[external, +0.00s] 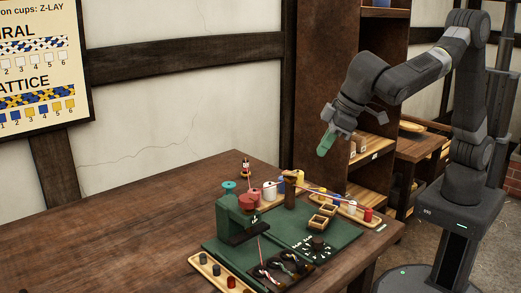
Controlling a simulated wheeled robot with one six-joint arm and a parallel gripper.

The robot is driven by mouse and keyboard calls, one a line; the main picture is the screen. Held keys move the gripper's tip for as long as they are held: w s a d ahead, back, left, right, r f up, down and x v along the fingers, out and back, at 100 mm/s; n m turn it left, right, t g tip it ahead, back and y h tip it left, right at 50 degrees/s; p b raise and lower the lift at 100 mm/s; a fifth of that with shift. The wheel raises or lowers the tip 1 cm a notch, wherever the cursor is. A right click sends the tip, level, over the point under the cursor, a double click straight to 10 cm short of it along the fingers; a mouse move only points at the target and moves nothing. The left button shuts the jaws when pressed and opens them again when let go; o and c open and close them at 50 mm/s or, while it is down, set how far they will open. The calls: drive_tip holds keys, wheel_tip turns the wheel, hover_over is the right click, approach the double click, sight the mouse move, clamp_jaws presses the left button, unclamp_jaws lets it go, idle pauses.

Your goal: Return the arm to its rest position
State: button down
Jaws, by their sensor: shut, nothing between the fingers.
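My arm (440,62) reaches left from its base at the right of the external view, with the upper links raised and the wrist angled down. My gripper (325,144) has green fingertips that sit close together. It is shut and empty, in the air above the back right of the table. It is apart from everything on the table.
A brown table (120,215) carries a green rope-making device (238,222), spools such as a red one (368,214), and small wooden boxes (319,221). A dark shelf (385,75) stands behind my gripper. The table's left part is clear.

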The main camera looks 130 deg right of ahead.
drive_tip(key=shift+w+a+f+n+t+y+p, duration=0.15)
drive_tip(key=shift+w+a+f+n+t+y, duration=0.1)
drive_tip(key=shift+w+a+n+y, duration=0.25)
drive_tip(key=shift+w+a+f+n+t+y+p, duration=0.1)
drive_tip(key=shift+w+a+f+n+t+y, duration=0.15)
drive_tip(key=shift+w+a+n, duration=0.4)
drive_tip(key=shift+w+a+f+n+t+y+p, duration=0.15)
drive_tip(key=shift+w+a+n+t+y, duration=0.05)
drive_tip(key=shift+w+a+n+y, duration=0.3)
idle(2.3)
